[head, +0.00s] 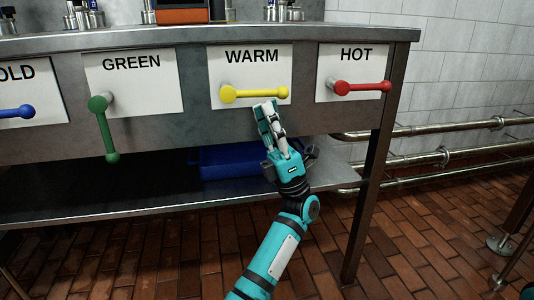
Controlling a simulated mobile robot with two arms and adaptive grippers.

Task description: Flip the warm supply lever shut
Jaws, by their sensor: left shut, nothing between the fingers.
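The warm supply lever (255,93) is yellow and sits on the white plate marked WARM (225,65). Its round pivot is at the left, and its handle lies level, pointing right to a ball end. My left gripper (267,107) is shut and empty. Its fingertips point up just below the right half of the yellow handle, in front of the plate's lower edge. I cannot tell whether they touch the handle. My right gripper is not in view.
The red HOT lever (362,87) at the right and the blue lever (16,112) at the far left lie level. The green lever (105,130) hangs down. A blue bin (225,165) sits on the shelf below. Pipes (430,157) run along the right wall.

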